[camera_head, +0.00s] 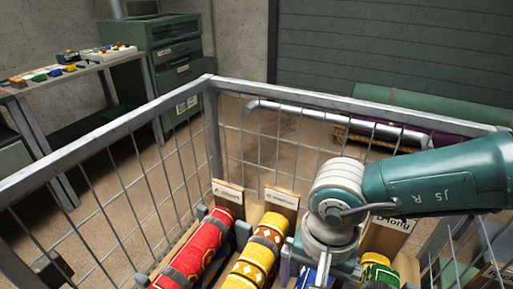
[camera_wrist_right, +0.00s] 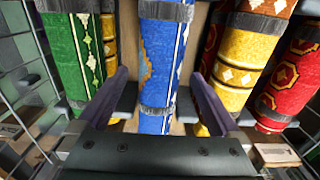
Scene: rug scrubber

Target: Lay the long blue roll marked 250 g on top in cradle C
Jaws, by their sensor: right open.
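A blue roll (camera_wrist_right: 160,50) with white and tan pattern and dark bands lies straight in front of my right gripper in the right wrist view. In the head view only a small blue piece (camera_head: 306,279) shows below my wrist. My right gripper (camera_wrist_right: 157,90) is open, with one finger on each side of the blue roll; whether they touch it I cannot tell. The weight mark and the letter of any cradle are not readable. My left gripper is not in view.
A red roll (camera_head: 200,248), a yellow roll (camera_head: 256,258) and a green roll (camera_head: 378,271) lie in the wire cart beside the blue one, with wooden label boards (camera_head: 281,198) behind. The cart's metal rim (camera_head: 110,132) surrounds them. A table with small coloured items (camera_head: 62,66) stands back left.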

